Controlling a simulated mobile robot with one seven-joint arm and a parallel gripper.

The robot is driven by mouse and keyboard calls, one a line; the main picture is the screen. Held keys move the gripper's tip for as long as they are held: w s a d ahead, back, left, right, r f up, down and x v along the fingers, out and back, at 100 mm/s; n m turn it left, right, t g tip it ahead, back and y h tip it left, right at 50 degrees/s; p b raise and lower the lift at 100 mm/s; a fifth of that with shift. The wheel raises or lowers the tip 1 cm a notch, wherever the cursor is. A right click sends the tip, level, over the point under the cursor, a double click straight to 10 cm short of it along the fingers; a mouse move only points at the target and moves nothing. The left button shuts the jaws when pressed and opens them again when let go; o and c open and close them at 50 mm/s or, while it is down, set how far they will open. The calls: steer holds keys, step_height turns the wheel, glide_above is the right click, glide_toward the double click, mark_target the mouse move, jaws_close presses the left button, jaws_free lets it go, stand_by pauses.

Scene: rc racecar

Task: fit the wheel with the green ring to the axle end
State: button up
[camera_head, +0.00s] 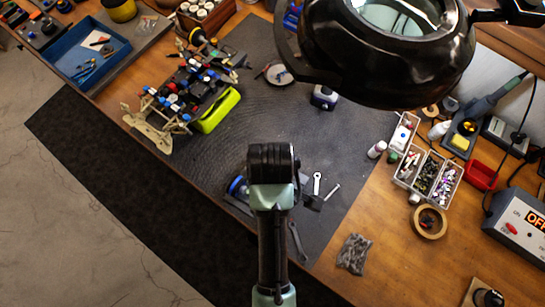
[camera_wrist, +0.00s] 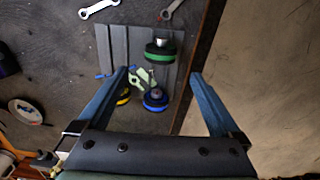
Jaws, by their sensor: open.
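In the wrist view the wheel with the green ring (camera_wrist: 160,52) lies on a grey ribbed tray (camera_wrist: 112,45), just beyond and between my fingertips. My gripper (camera_wrist: 160,74) is open and empty above the tray. A blue-ringed wheel (camera_wrist: 155,99) and a yellow-ringed wheel (camera_wrist: 123,97) lie nearer, between the fingers. In the head view my gripper (camera_head: 272,162) hides the green-ringed wheel; part of the blue-ringed wheel (camera_head: 238,186) shows beside it. The racecar chassis (camera_head: 178,97) stands upper left on the dark mat. Its axle ends are too small to tell apart.
A bright green part (camera_head: 218,111) lies along the car's side. A black lamp (camera_head: 385,45) overhangs the upper right. A parts organiser (camera_head: 425,172) stands at right. The mat between car and gripper is mostly clear.

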step_height(320, 180, down, 5)
steer(key=shift+r, duration=0.15)
steer(key=shift+s+d+f+p, duration=0.1)
steer(key=shift+f+p, duration=0.4)
steer(key=shift+f, duration=0.8)
steer(key=shift+s+f+p, duration=0.1)
steer(key=shift+f+p, duration=0.35)
steer(key=shift+f, duration=0.85)
steer(key=c, duration=1.3)
